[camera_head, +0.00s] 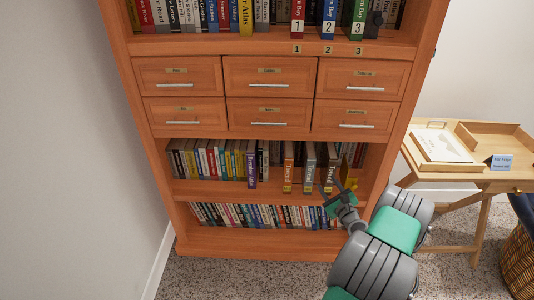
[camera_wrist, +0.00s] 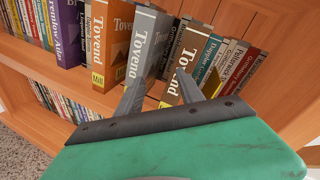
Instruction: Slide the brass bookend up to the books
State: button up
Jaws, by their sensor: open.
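The brass bookend (camera_head: 351,184) stands near the right end of the middle open shelf. It also shows in the wrist view (camera_wrist: 212,82), partly hidden behind my right finger. Left of it stand the Tovend books: an orange one (camera_wrist: 109,40), a grey one (camera_wrist: 147,42) and a brown one (camera_wrist: 187,58). The brown one looks tilted in the wrist view. I cannot tell whether the bookend touches it. My gripper (camera_wrist: 160,76) is open and empty in front of the grey and brown books, with its right finger close to the bookend.
More books (camera_wrist: 225,65) stand in a row behind. The bookcase's right side panel (camera_head: 385,150) is close on the right. A lower shelf of books (camera_head: 265,215) lies below, drawers (camera_head: 270,78) above. A wooden side table (camera_head: 480,178) stands to the right.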

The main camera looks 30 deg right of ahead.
jog(key=w+a+r+n+g+y+p, duration=0.2)
jog(key=a+r+n, duration=0.5)
jog(key=a, duration=0.4)
jog(key=w+a+r+n+g+y+p, duration=0.2)
jog(key=w+a+r+n+y+p, duration=0.3)
jog(key=a+r, duration=0.4)
jog(key=w+a+n+p, duration=0.1)
jog(key=a+n, duration=0.1)
jog(key=shift+w+n+y+p, duration=0.3)
jog(key=shift+w+p, duration=0.05)
jog(key=shift+w, duration=0.05)
